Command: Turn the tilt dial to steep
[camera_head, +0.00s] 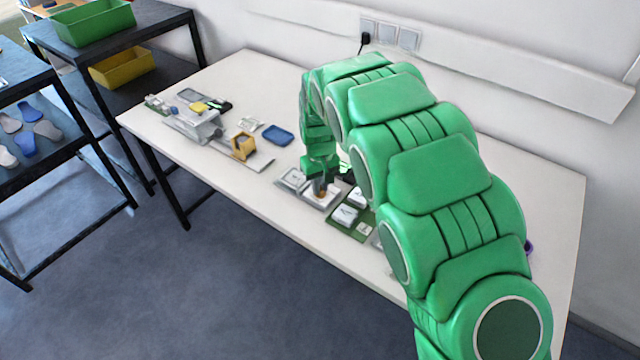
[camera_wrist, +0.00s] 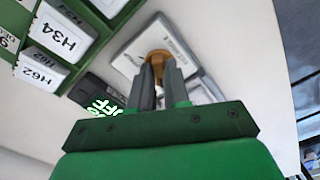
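The dial (camera_wrist: 157,54), a copper-coloured knob on a white plate (camera_wrist: 128,62), is at the upper middle of the wrist view. My gripper (camera_wrist: 159,64) has both grey fingers close together at the knob, seemingly shut on its raised part. The fingertips hide that part, and I cannot read the dial's setting or the lettering on the plate. In the head view, my gripper (camera_head: 321,186) points down onto the white plate (camera_head: 312,202) near the table's front edge, with a bit of the orange knob (camera_head: 322,194) showing.
A black display (camera_wrist: 98,100) with green "OFF" lettering lies beside the plate. A green tray (camera_wrist: 92,20) holds white blocks labelled H34 (camera_wrist: 58,38) and H62 (camera_wrist: 40,70). A blue tray (camera_head: 278,135) and an orange-brown block (camera_head: 243,145) stand further left on the white table (camera_head: 250,75).

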